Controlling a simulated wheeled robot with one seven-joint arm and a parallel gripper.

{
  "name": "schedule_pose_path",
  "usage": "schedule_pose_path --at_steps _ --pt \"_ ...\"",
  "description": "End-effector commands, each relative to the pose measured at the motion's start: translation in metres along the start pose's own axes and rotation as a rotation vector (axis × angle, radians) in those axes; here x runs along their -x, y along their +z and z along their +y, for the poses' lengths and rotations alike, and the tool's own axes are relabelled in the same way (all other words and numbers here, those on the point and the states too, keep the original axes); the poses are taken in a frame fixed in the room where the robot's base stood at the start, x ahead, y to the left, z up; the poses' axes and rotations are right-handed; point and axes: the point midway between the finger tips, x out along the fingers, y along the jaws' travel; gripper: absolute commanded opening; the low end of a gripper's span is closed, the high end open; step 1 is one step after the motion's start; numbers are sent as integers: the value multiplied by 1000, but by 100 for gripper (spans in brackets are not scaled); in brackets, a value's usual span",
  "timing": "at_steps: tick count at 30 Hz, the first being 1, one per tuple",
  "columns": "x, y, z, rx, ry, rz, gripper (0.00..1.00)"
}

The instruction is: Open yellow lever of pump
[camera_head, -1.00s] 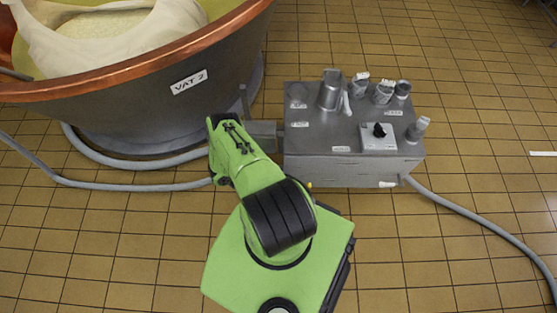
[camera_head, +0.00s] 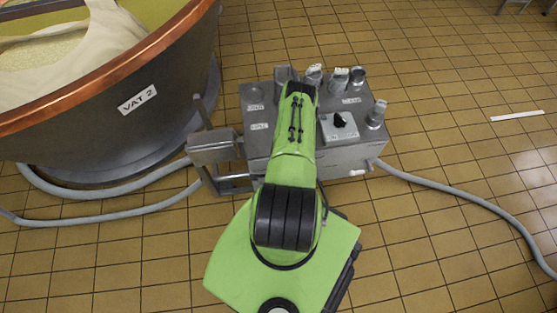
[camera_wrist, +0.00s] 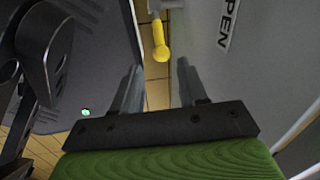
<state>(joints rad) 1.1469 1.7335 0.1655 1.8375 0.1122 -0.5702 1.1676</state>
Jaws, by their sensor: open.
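The pump is a grey metal box (camera_head: 257,135) on the tiled floor in the head view, with my green arm reaching over its front. The yellow lever (camera_wrist: 159,45) shows at the top middle of the wrist view, hanging beside a grey panel (camera_wrist: 230,75) with a label ending in "PEN". My gripper (camera_wrist: 156,75) is open in the wrist view. The lever's rounded end is ahead of the gap between the two fingers, and nothing is between them. In the head view the lever and my gripper are hidden behind my arm.
A copper-rimmed vat (camera_head: 180,105) labelled VAT 2 stands left of the pump. A grey hose (camera_head: 440,183) runs right from the pump, and other hoses (camera_head: 110,215) lie at the left. The tiled floor at the right is mostly clear.

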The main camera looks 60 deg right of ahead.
Motion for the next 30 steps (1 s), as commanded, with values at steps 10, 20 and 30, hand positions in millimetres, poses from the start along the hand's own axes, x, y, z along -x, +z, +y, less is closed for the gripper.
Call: schedule_pose_path --at_steps 10,20,30 --pt "-92 0 2 -1 1 0 42" --pt "-113 0 0 0 1 0 42" --pt "-112 0 0 0 1 0 10"
